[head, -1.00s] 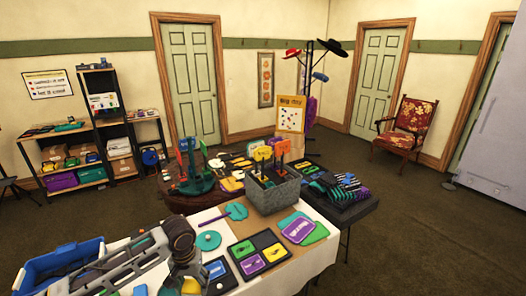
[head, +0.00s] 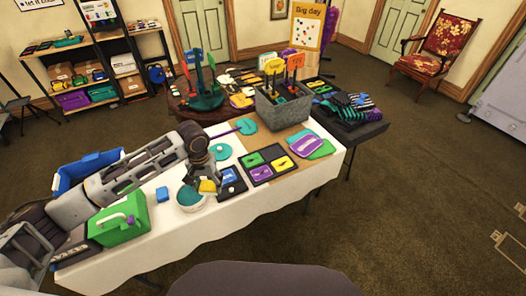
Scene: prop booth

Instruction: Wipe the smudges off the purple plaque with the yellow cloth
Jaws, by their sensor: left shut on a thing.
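My left gripper (head: 203,175) reaches in from the left over the white-covered table and is shut on the yellow cloth (head: 207,186). The cloth shows as a small yellow patch below the fingers, close to a dark tray with a blue piece; whether it touches the table cannot be told. A purple plaque (head: 304,144) with pale marks lies on brown paper at the table's right, beside green and teal pieces. It is apart from the gripper, to its right. A smaller purple piece (head: 262,173) lies in a dark divided tray. My right gripper is out of view.
A dark divided tray (head: 270,152) lies between gripper and plaque. A grey bin (head: 283,108) with upright signs stands behind.

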